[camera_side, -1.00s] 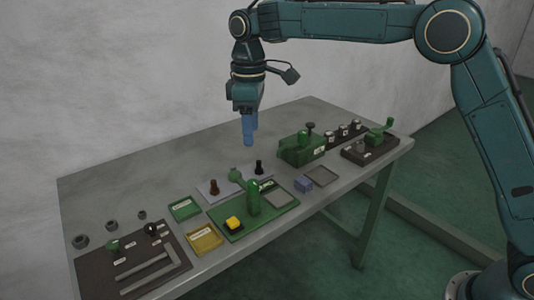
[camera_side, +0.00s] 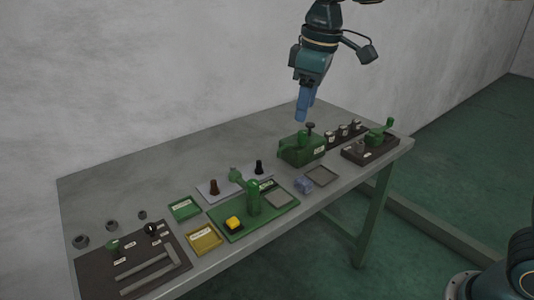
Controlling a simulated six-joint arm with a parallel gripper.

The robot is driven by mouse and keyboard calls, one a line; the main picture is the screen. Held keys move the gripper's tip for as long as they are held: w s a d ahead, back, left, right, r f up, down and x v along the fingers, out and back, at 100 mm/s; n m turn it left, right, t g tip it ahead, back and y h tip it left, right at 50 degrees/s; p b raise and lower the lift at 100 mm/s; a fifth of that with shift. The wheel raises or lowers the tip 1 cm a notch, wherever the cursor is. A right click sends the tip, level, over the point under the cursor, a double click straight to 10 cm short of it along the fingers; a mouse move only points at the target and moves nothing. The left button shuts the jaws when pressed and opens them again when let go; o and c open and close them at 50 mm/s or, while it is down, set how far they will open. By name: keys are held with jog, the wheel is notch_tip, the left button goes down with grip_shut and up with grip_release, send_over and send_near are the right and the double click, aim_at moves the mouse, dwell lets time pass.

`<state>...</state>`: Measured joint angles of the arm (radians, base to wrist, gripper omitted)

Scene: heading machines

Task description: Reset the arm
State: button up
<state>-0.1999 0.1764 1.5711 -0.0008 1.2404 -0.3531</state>
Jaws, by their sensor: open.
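My gripper (camera_side: 307,106) has blue fingers and hangs from above, tilted slightly, over the back right part of the table. The fingers are open, with nothing seen between them. The fingertips are above and apart from the green box-shaped machine (camera_side: 298,151) with a dark knob on top. The wrist above the fingers is dark teal, and the upper arm runs out of the top of the picture.
The grey table (camera_side: 120,188) carries a green lever press (camera_side: 254,197), a green tray (camera_side: 184,208), a yellow tray (camera_side: 205,239), a blue-grey block (camera_side: 303,185), a dark slotted board (camera_side: 97,277) and a green crank device (camera_side: 378,134). The back left surface is mostly clear.

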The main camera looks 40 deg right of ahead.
jog(key=s+d+f+m+t, duration=0.1)
jog(key=s+d+m, duration=0.1)
jog(key=s, duration=0.6)
jog(key=s+d+f+m+t, duration=0.1)
jog(key=s+d+f+m, duration=0.1)
jog(key=s, duration=0.6)
jog(key=s+d+f+m+t, duration=0.1)
jog(key=s+d, duration=0.3)
jog(key=s, duration=0.5)
jog(key=shift+d+f+m+t, duration=0.35)
jog(key=shift+m+t, duration=0.05)
jog(key=shift+m, duration=0.3)
